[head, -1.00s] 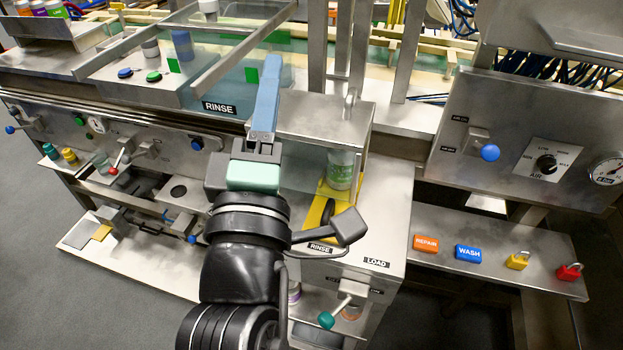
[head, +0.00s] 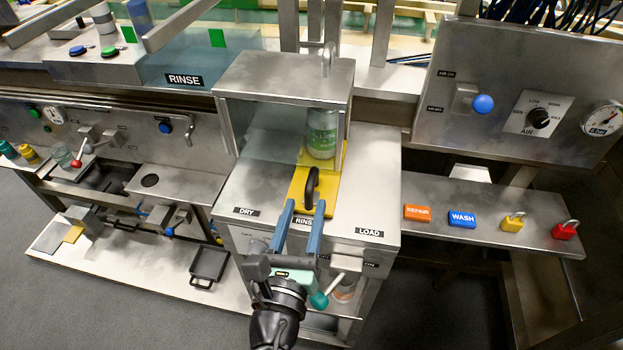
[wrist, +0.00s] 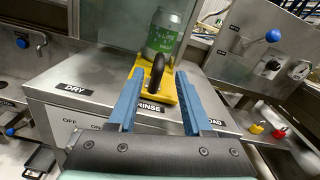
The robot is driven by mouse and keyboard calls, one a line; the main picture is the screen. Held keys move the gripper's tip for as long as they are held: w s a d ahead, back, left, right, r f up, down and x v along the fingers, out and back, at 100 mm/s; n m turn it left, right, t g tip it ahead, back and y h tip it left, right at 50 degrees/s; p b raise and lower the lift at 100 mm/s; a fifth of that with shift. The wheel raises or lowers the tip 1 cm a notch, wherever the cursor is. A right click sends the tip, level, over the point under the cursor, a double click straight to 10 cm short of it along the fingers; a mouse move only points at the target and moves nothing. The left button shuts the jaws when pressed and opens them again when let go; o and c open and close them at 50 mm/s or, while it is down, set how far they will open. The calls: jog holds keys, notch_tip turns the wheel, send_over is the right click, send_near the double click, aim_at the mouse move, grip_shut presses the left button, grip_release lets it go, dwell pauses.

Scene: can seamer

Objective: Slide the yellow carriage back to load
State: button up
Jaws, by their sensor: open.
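The yellow carriage (head: 326,191) sits on the steel cabinet top, lined up with the RINSE label (head: 308,221) and partly under the steel hood. Its black handle (head: 311,188) stands up at the front. A green-labelled can (head: 322,133) stands upright on its back part. The LOAD label (head: 369,232) is to the right and DRY to the left. My gripper (head: 301,212) is open, its blue fingers pointing at the handle. In the wrist view the handle (wrist: 156,74) shows between and beyond the fingertips (wrist: 159,75); I cannot tell whether they touch it.
The steel hood (head: 285,75) with clear side panels covers the carriage's back. A teal-tipped lever (head: 319,299) sticks out below the cabinet top. A shelf on the right holds REPAIR and WASH blocks and two padlocks. The cabinet top near LOAD (head: 375,190) is clear.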

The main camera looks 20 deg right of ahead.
aim_at(308, 195)
jog(key=x, duration=0.7)
grip_shut()
dwell(1.3)
